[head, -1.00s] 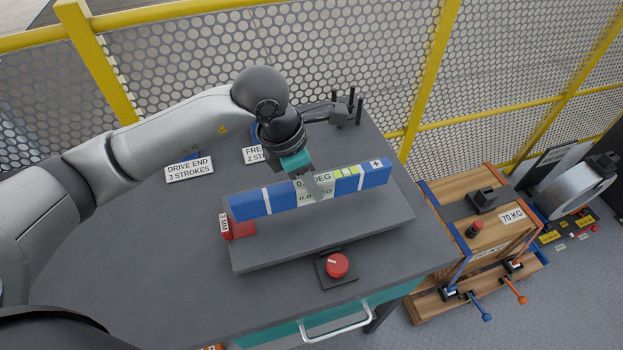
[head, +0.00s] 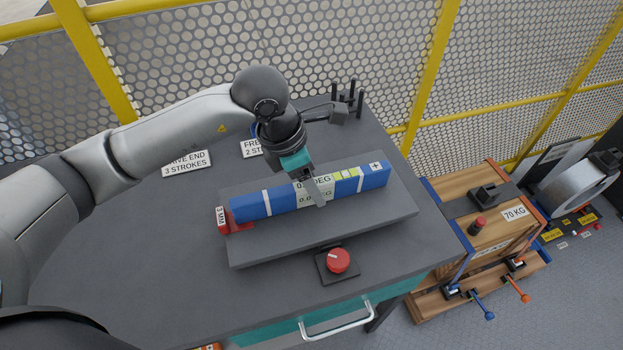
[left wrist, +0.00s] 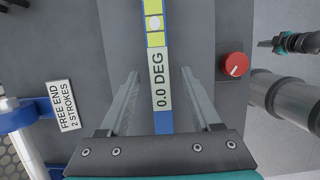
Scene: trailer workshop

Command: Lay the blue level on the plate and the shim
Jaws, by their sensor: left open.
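The blue level (head: 285,200) lies lengthwise along the grey plate (head: 340,230) in the head view. Its left end sits over the red shim (head: 240,228), marked 3 MM; the shim is partly hidden under it. The level's display (left wrist: 161,92) reads 0.0 DEG in the left wrist view. My left gripper (left wrist: 158,80) is open, with one finger on each side of the level and visible gaps to both; it also shows over the level's middle in the head view (head: 319,200). My right gripper (left wrist: 265,43) shows small at the right edge of the left wrist view.
A red knob (head: 338,260) on a dark base stands just in front of the plate. Stroke-count labels (head: 187,163) and a black pronged holder (head: 346,100) are at the bench's back. A wooden 70 KG crate (head: 490,225) stands right of the bench. Yellow-framed mesh fencing is behind.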

